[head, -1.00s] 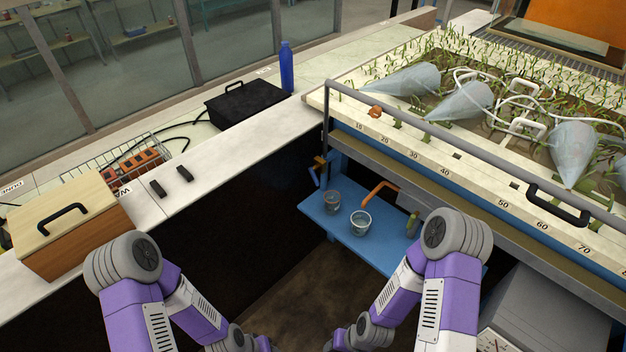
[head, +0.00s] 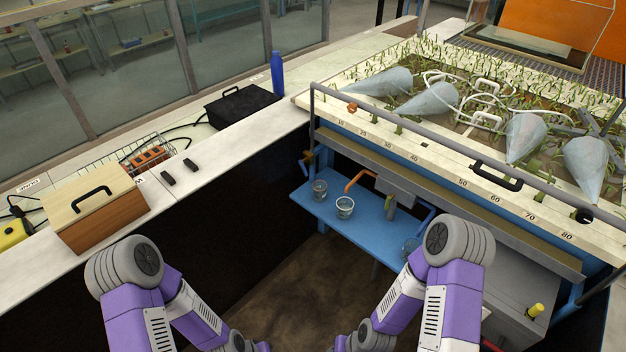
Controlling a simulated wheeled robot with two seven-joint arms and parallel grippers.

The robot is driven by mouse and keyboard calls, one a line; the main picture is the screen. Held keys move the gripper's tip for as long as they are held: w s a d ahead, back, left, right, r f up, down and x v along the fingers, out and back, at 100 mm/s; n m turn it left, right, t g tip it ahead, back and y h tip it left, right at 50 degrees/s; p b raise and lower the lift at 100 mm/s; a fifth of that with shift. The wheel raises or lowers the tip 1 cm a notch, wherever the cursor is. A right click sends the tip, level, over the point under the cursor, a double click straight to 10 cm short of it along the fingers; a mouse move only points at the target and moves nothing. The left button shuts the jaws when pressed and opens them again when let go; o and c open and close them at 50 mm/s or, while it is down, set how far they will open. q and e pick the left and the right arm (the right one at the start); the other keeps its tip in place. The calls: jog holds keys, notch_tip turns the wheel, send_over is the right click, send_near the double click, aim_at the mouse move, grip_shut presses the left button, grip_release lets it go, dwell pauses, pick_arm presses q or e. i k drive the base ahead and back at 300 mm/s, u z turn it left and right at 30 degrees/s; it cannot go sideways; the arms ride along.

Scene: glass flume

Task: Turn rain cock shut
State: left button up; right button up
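No part is clearly marked as the rain cock, and I cannot tell which fitting it is. A small brass-coloured fitting (head: 307,158) sits at the left end of the flume's underside, by the blue shelf. An orange bent pipe (head: 358,179) reaches over the blue shelf (head: 325,208). A small orange knob-like piece (head: 352,107) sits on the flume's pale rim. A yellow-topped fitting (head: 535,311) stands on the grey box at lower right. Both my arms hang low at the bottom edge, away from these parts. Neither gripper shows; both lie below the picture.
Glass cups (head: 345,207) stand on the blue shelf. A grey rail (head: 430,140) and a black handle (head: 497,176) run along the flume front. A wooden box (head: 97,212) and a black case (head: 240,106) stand on the left bench. The dark floor between is open.

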aim_at(301, 162)
jog(key=z, duration=1.65)
jog(key=i, duration=1.05)
jog(key=u, duration=3.65)
jog(key=k, duration=0.3)
jog(key=z, duration=0.75)
jog(key=i, duration=1)
jog(key=u, duration=0.05)
